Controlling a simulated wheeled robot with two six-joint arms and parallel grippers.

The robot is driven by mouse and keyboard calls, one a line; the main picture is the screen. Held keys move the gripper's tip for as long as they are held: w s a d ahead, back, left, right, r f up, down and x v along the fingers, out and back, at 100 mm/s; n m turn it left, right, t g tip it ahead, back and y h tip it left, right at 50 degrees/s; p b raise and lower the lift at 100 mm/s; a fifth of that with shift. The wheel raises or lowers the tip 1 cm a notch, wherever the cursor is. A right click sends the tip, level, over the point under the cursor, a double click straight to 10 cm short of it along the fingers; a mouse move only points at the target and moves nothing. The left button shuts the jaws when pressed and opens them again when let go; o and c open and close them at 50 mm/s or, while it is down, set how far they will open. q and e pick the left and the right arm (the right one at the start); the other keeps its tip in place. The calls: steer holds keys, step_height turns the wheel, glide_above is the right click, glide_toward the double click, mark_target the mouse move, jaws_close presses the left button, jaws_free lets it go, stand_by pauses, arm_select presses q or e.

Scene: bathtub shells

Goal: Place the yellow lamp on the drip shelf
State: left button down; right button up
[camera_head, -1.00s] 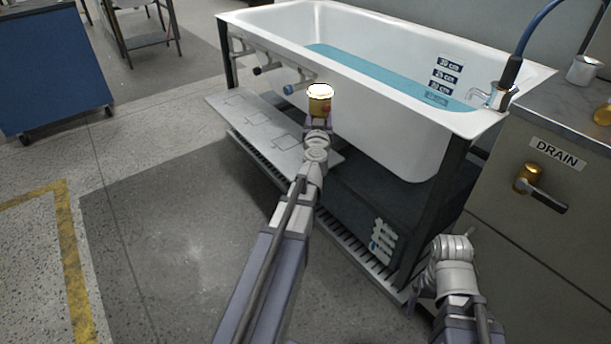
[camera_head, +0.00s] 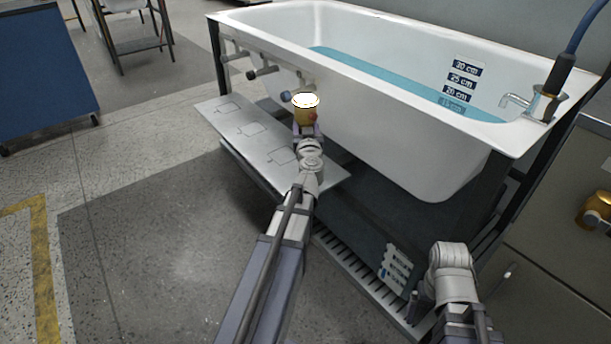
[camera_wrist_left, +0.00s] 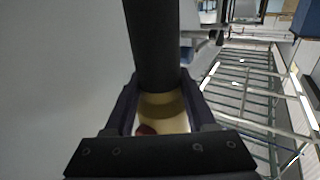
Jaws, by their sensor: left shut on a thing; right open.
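The yellow lamp (camera_head: 305,114), with a bright white top and a red spot on its side, is upright in the head view. My left gripper (camera_head: 305,131) is shut on it and holds it in front of the tub's side wall. The wrist view shows the lamp's yellow body (camera_wrist_left: 163,112) between the fingers, with a dark cylinder above it. The drip shelf (camera_head: 232,117) appears to be the grey plate with square outlines along the tub's side; the lamp appears above its right part, apart from it. My right gripper (camera_head: 420,303) is open, low at the right, partly hidden by its wrist.
The white bathtub (camera_head: 420,150) holds blue water and stands behind the shelf. Pipe valves (camera_head: 262,72) stick out above the shelf's left part. A slatted grate (camera_head: 350,262) runs below. A cabinet with a brass valve (camera_head: 597,208) stands right.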

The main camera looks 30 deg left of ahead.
arm_select(q)
steer(key=shift+f+b, duration=4.95)
steer(key=shift+b, duration=0.05)
arm_select(e)
step_height(320, 180, down, 10)
arm_select(q)
steer(key=shift+f, duration=0.1)
steer(key=shift+f, duration=0.15)
steer(key=shift+c, duration=1.1)
jaws_free()
arm_select(e)
steer(key=shift+f, duration=0.1)
arm_select(q)
steer(key=shift+r, duration=0.2)
